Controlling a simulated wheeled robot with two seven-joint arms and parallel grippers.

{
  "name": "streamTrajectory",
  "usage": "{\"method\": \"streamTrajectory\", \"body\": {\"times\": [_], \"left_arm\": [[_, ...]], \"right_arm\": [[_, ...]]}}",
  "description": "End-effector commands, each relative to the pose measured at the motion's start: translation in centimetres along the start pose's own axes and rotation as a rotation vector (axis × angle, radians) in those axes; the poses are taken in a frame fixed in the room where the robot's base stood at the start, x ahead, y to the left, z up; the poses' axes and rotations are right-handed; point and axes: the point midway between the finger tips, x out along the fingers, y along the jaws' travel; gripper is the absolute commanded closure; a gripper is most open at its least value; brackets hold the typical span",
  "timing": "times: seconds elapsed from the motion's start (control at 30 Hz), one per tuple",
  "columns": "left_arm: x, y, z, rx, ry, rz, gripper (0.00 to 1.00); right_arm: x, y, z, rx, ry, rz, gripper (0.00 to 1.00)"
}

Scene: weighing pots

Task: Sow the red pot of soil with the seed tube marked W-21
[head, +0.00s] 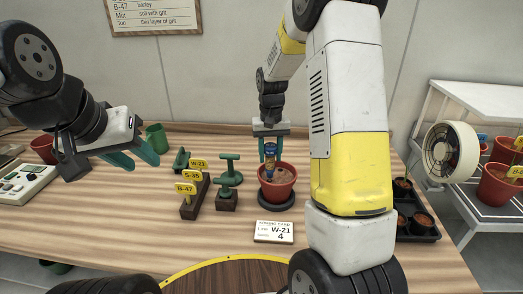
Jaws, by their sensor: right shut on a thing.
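The red pot (287,191) stands upright on a dark round base (290,203) on the wooden bench, with brown soil visible inside. My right gripper (270,146) points down over the pot, shut on a blue seed tube (270,165). The tube's lower end is over the pot's opening; I cannot tell whether it touches the soil, and no marking on it is readable. A dark rack (199,199) with yellow tags W-21 (198,163), S-35 and B-47 stands left of the pot. My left gripper (134,158) is open and empty at the left, above the bench.
A card (274,232) reading W-21 and 4 lies before the pot. Green tools (229,178) stand beside the rack. A green cup (157,137), another red pot (41,149) and a keypad device (22,185) are left. A black tray (420,233), fan (450,152) and shelf pots are right.

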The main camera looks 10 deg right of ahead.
Motion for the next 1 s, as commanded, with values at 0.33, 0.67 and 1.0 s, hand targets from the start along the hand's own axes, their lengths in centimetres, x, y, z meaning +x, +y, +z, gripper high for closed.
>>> {"method": "streamTrajectory", "body": {"times": [0.33, 0.67, 1.0], "left_arm": [[0.0, 0.0, 0.0, 0.000, 0.000, 0.000, 0.64], [0.0, 0.0, 0.0, 0.000, 0.000, 0.000, 0.64], [0.0, 0.0, 0.0, 0.000, 0.000, 0.000, 0.64]], "right_arm": [[-2.0, 0.0, -0.1, 0.000, 0.003, 0.000, 0.93], [-4.6, 0.0, -0.1, 0.000, 0.004, -0.001, 0.93], [-5.5, 0.0, 0.0, 0.000, 0.002, 0.000, 0.93]]}}
